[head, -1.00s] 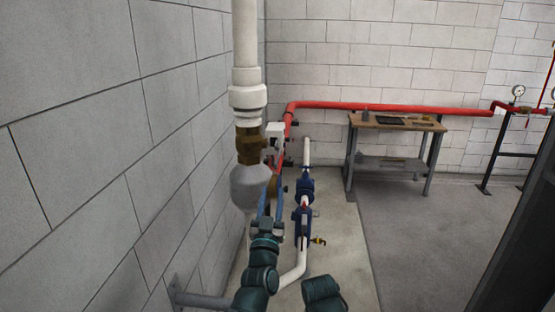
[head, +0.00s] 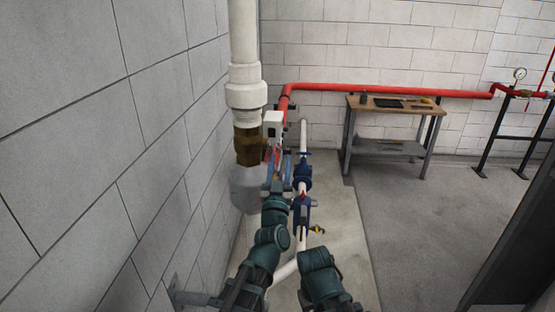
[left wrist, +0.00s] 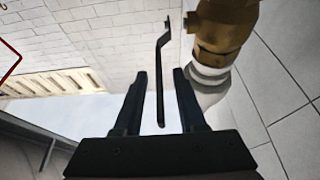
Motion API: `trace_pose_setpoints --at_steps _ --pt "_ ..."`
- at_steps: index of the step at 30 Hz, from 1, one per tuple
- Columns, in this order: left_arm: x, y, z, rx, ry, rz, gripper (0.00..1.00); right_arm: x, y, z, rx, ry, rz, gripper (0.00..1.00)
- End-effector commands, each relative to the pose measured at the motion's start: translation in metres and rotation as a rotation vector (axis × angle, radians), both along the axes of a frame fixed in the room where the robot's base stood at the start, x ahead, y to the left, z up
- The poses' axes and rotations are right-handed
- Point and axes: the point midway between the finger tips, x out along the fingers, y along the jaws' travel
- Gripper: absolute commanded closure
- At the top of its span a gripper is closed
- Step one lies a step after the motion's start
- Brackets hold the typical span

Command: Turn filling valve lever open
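The brass valve body (head: 247,145) sits low on the white vertical pipe (head: 244,60) in the head view. It also shows in the left wrist view as a brass fitting (left wrist: 222,25) at the upper right. A thin dark bent lever (left wrist: 161,85) stands out beside it, its free end reaching down between my fingers. My left gripper (left wrist: 160,72) is open, one finger on each side of the lever, with gaps visible on both sides. In the head view my left gripper (head: 279,172) is just right of and below the valve; the lever cannot be made out there. My right gripper is out of sight.
A grey wall (head: 90,130) runs close on the left. A red pipe (head: 380,88) follows the back wall. Blue valves (head: 301,212) on a white pipe stand ahead of the arms. A workbench (head: 395,104) is at the back, with open floor (head: 410,230) to the right.

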Motion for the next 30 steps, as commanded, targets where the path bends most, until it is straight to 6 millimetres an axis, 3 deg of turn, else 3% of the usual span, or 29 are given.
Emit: trace_pose_setpoints --at_steps 8,15,30 --pt "0.0003 -0.0004 0.0001 0.0 0.0 0.0 0.6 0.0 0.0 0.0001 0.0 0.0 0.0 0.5" --pt "0.0003 -0.0004 0.0001 0.0 0.0 0.0 1.0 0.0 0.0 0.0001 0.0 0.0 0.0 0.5" --pt "0.0002 -0.0005 0.0001 0.0 0.0 -0.001 1.0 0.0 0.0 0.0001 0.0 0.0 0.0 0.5"
